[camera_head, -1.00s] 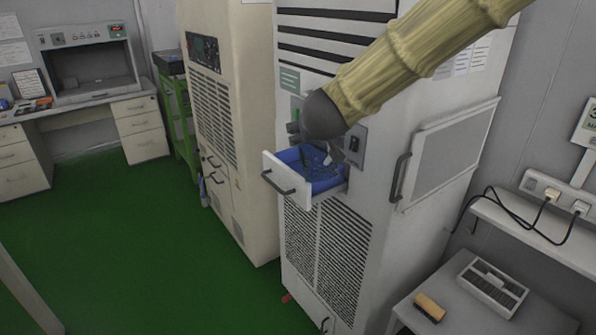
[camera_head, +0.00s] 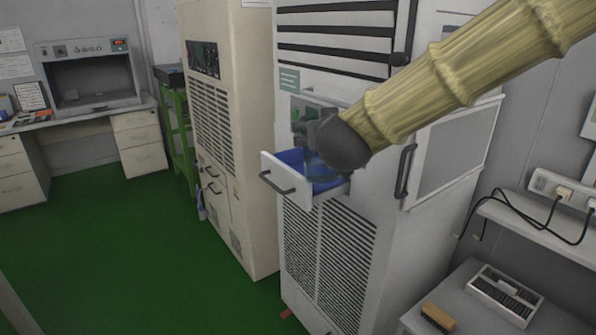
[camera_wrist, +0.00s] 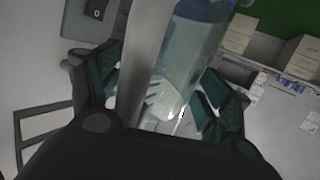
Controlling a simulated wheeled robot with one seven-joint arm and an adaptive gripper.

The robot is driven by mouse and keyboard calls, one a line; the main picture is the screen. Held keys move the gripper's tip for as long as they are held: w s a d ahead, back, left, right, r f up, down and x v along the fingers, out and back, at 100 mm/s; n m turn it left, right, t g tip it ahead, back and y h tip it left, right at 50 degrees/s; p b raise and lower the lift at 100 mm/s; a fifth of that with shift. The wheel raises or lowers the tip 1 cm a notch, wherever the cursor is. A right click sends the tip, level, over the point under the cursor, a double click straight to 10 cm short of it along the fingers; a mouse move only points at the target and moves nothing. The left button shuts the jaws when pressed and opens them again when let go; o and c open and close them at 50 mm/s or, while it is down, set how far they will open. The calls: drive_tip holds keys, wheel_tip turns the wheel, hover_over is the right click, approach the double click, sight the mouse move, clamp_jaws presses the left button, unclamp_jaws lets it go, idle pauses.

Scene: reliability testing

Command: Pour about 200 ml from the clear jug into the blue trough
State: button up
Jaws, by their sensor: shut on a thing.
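The blue trough (camera_head: 325,185) sits inside the pulled-out white drawer (camera_head: 285,183) of the tall white cabinet. My dark wrist hides part of it in the head view. My gripper (camera_wrist: 160,95) is shut on the clear jug (camera_wrist: 195,50), which shows between its green fingers in the wrist view. A clear, bluish shape over the trough in the head view appears to be the jug (camera_head: 318,166), partly hidden by my wrist. Its exact tilt, its liquid level and any stream are hard to tell. A pale strip beside the jug may be its handle.
The cabinet front stands close behind the drawer, with a black door handle (camera_head: 405,171) on its right side. A beige cabinet (camera_head: 235,130) is at left.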

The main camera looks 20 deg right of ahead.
drive_tip(key=shift+s+f+t+b, duration=0.75)
drive_tip(key=shift+t+b, duration=0.35)
drive_tip(key=shift+b, duration=0.8)
drive_tip(key=shift+s+r+m+t+b, duration=0.1)
drive_tip(key=shift+s+m+t+b, duration=0.1)
drive_tip(key=shift+m+t+b, duration=0.15)
